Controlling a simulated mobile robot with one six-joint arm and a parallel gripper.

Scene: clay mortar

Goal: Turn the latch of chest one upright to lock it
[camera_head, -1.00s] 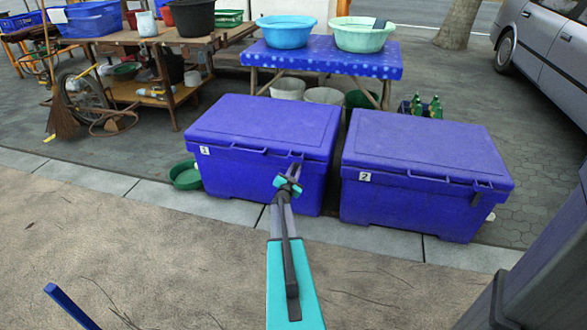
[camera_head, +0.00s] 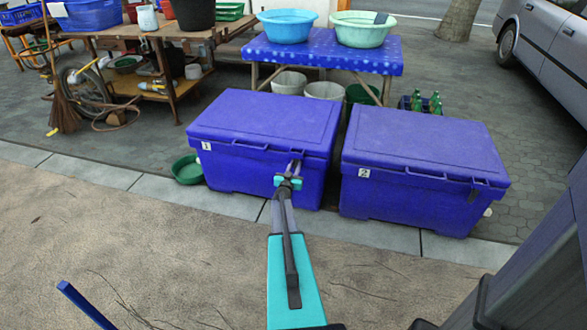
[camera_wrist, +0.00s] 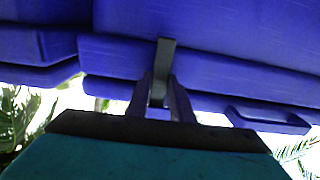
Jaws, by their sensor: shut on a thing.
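Chest one (camera_head: 250,170) is a closed blue chest with a white "1" label, in the middle of the head view. Its latch (camera_head: 297,166) is a small dark bar at the right part of the front, under the lid edge. My gripper (camera_head: 288,181) is at the chest's front, shut on the latch. In the wrist view the latch (camera_wrist: 164,60) stands between the two fingers (camera_wrist: 160,95), nearly vertical in the picture with a slight lean. The blue lid and body (camera_wrist: 220,60) fill the top of that view. The fingers hide part of the latch.
Chest two (camera_head: 420,180), blue with a "2" label, stands close on the right. A green basin (camera_head: 187,170) sits left of chest one. A table with a blue cloth (camera_head: 320,55) and basins stands behind. The pavement in front (camera_head: 150,240) is clear.

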